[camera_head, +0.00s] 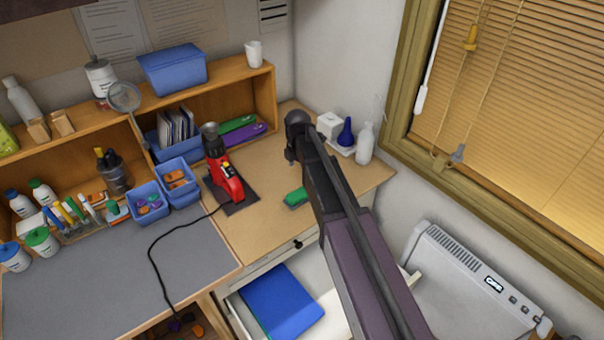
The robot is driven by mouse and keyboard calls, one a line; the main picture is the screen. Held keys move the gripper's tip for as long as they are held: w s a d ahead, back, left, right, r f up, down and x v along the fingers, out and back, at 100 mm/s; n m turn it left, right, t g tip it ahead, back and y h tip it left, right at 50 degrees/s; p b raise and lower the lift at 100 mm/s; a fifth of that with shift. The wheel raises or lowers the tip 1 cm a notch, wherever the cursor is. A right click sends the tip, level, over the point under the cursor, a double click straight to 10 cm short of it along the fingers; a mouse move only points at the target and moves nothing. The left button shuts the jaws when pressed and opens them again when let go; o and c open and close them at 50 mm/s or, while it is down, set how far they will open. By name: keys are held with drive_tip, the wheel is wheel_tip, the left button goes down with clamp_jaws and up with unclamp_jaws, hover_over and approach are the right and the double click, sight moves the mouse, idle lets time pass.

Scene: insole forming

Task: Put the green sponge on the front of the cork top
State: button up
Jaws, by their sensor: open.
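The green sponge (295,197) lies on the tan, cork-coloured top (262,228) of the right-hand desk part, between the red tool and my arm. It is fairly near the front edge above the drawer. Its right end is close to my arm in the picture, and I cannot tell whether the arm covers part of it. My dark arm reaches up from the bottom right across this top. Its far joint shows beyond the sponge, near the back. No gripper fingers can be made out.
A red tool (223,175) on a dark plate stands left of the sponge, its black cord trailing over the grey mat (100,275). White and dark-blue bottles stand at the back right. Below, an open drawer holds a blue item (282,302). Bare top lies left of the sponge.

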drive_tip(key=shift+s, duration=0.1)
drive_tip(key=s+d+m, duration=0.7)
drive_tip(key=s+m, duration=0.3)
drive_tip(key=m, duration=0.2)
drive_tip(key=s+d+m, duration=0.7)
drive_tip(key=s+m, duration=0.3)
drive_tip(key=m, duration=0.2)
drive_tip(key=shift+s+d+m, duration=0.15)
drive_tip(key=shift+d+m, duration=0.2)
drive_tip(key=shift+m, duration=0.05)
wheel_tip(320, 180, down, 2)
drive_tip(key=shift+f+b, duration=0.1)
drive_tip(key=shift+b, duration=0.95)
